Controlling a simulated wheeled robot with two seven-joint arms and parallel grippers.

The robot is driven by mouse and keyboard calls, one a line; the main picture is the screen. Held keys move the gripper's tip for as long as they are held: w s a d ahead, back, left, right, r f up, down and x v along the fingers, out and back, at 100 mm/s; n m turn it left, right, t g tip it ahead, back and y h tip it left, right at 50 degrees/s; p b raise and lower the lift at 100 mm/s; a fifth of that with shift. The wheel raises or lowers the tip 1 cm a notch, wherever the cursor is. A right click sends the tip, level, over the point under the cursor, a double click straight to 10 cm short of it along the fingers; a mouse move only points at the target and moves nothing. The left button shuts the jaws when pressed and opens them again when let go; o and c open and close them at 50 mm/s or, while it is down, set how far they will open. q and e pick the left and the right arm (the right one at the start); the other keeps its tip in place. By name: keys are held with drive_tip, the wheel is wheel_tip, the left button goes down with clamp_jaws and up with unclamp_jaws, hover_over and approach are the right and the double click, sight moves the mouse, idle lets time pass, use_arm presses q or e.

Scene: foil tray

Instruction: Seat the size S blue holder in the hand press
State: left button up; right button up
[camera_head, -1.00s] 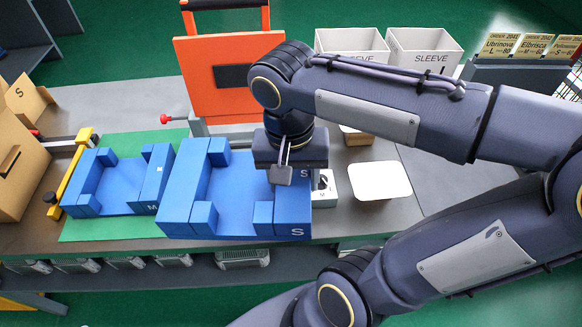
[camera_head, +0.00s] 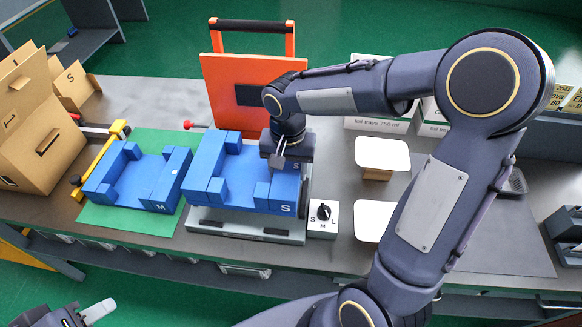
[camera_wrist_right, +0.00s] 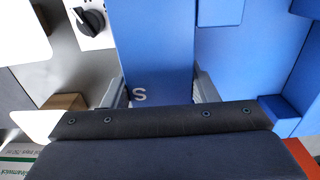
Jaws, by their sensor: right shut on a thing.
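The size S blue holder (camera_head: 236,172) is over the hand press's grey base (camera_head: 245,228), in front of its orange plate (camera_head: 228,100); I cannot tell whether it touches the base. My right gripper (camera_head: 279,160) is shut on the holder's right wall. In the right wrist view that blue wall marked S (camera_wrist_right: 152,45) is between the fingers (camera_wrist_right: 160,92). My left gripper (camera_head: 92,313) is partly in view at the bottom left, away from the holder, and its opening is unclear.
A size M blue holder (camera_head: 140,178) lies on a green mat (camera_head: 110,218) to the left. A selector box (camera_head: 323,228) stands right of the press. White lids (camera_head: 382,153) lie farther right. Cardboard boxes (camera_head: 35,130) stand at the left. My right arm covers part of the right side.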

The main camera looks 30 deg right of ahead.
drive_tip(key=shift+f+b, duration=2.35)
drive_tip(key=shift+f, duration=0.75)
drive_tip(key=o, duration=1.5)
drive_tip(key=shift+o, duration=0.8)
wheel_tip(320, 180, up, 8)
drive_tip(key=shift+f, duration=0.1)
